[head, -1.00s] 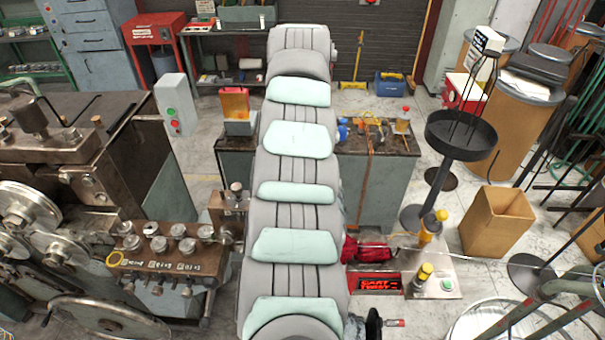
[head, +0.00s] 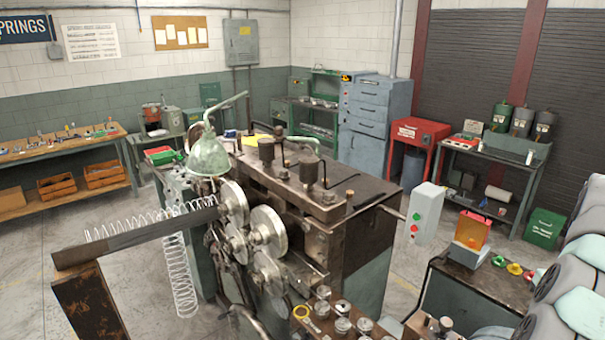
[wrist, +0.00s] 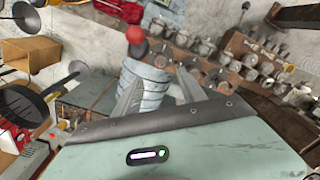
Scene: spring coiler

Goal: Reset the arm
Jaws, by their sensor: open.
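My gripper (wrist: 160,92) shows in the wrist view with its two grey wedge-shaped fingers spread apart. I see nothing clamped between them. A pale blue-grey ribbed, bucket-like thing (wrist: 147,82) shows behind and between the fingers; I cannot tell its distance. In the head view my gripper is out of frame; only grey and mint links of my arm show at the lower right edge.
The coiling machine (head: 330,215) fills the middle of the head view, with a wire coil (head: 181,280) hanging at its left. A grey control box (head: 425,212) stands right of it. In the wrist view, a black round tray (wrist: 22,108) and cardboard box (wrist: 32,58) lie left.

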